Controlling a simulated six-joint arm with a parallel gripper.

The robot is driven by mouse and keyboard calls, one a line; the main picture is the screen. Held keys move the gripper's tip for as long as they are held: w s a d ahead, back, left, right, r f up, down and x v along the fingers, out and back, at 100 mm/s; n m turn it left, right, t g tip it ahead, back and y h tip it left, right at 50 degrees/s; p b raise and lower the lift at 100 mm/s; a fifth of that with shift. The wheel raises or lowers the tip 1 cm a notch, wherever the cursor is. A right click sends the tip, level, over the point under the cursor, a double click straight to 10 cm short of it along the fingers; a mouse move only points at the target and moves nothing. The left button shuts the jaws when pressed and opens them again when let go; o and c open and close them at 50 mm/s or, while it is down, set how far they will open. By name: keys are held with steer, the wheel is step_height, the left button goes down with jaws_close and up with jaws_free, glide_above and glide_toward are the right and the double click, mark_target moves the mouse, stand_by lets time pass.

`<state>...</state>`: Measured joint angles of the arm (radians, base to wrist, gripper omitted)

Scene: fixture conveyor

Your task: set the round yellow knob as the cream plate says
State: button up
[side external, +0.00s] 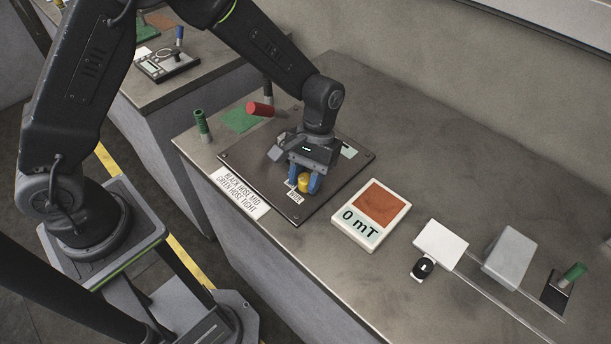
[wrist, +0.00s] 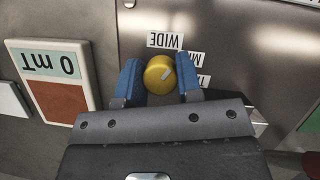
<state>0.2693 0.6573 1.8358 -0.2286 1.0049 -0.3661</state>
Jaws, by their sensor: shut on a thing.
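The round yellow knob (side external: 304,182) sits on a dark metal panel (side external: 240,166). My gripper (side external: 304,180) points down over it, with its blue fingers on either side, shut on the knob. In the wrist view the knob (wrist: 160,75) lies between the fingertips (wrist: 160,82). Its pale pointer line aims up and right, between the WIDE label (wrist: 165,41) and the partly hidden label starting "MI" (wrist: 190,60). A third label starting "T" (wrist: 204,81) is mostly covered by a finger. A pale plate (side external: 239,192) at the panel's edge reads "BLACK HOSE MID, GREEN HOSE TIGHT".
A cream-framed display (side external: 371,214) reading "0 mT" stands right of the panel. Further right are a white block (side external: 440,244), a grey block (side external: 509,256) and a green-topped piece (side external: 573,274). A red handle (side external: 260,109) and green cylinder (side external: 202,122) stand behind the panel.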

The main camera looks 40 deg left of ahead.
steer(key=m+y, duration=0.2)
steer(key=m, duration=0.3)
steer(key=shift+m, duration=0.4)
stand_by(0.3)
steer(key=o, duration=0.9)
steer(key=shift+o, duration=0.2)
steer(key=v, duration=1.3)
steer(key=shift+d+r, duration=0.25)
steer(key=shift+r, duration=0.15)
steer(key=shift+w, duration=0.1)
